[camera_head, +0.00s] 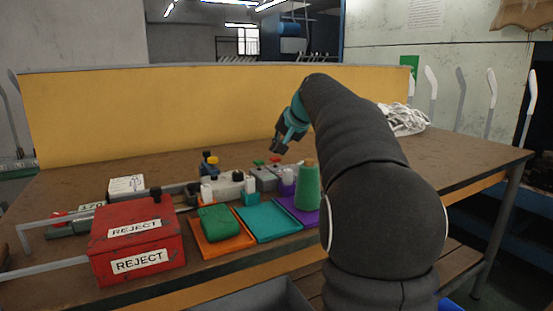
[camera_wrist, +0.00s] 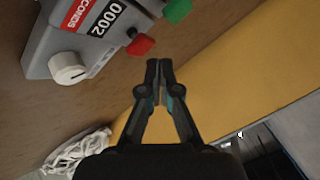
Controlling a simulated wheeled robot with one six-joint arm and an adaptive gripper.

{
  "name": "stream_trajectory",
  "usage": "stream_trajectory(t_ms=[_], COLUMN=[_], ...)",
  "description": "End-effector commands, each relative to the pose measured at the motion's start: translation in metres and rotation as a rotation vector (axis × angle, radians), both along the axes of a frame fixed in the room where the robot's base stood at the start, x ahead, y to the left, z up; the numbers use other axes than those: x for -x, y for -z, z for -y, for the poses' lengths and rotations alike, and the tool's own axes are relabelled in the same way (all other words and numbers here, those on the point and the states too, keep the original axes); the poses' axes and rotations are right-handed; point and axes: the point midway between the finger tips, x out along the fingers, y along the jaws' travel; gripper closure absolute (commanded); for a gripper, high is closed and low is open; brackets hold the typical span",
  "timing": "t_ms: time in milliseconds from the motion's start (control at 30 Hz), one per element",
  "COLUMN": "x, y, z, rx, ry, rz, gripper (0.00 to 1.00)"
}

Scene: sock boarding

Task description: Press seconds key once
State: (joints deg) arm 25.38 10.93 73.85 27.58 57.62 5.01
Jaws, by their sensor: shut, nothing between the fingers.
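In the wrist view a grey control box (camera_wrist: 98,38) shows at the upper left. It has a red label ending in "CONDS" (camera_wrist: 75,14), a black counter (camera_wrist: 103,18) reading 0002 and a white round knob (camera_wrist: 67,68). A red key (camera_wrist: 140,45) and a green key (camera_wrist: 177,10) stick out on its right side. My gripper (camera_wrist: 159,66) is shut and empty; its tips appear just below the red key, with no contact visible. In the head view my gripper (camera_head: 279,146) hangs above the grey boxes (camera_head: 265,176) on the bench.
A red REJECT box (camera_head: 137,240), an orange tray (camera_head: 222,246) with a green cloth (camera_head: 219,222), a teal tray (camera_head: 267,222) and a green cone (camera_head: 307,188) stand in front. A yellow panel (camera_head: 180,108) closes the back. White socks (camera_head: 407,119) lie at the right.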

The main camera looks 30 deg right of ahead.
Motion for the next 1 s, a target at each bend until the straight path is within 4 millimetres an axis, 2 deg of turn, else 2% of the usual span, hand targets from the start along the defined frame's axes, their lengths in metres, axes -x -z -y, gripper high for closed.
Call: stream_trajectory(t_ms=[333,1000], x=[0.000,0.000], y=[0.009,0.012], z=[0.000,0.000], rx=[0.000,0.000], ry=[0.000,0.000], rz=[0.000,0.000], gripper=[1.00,1.00])
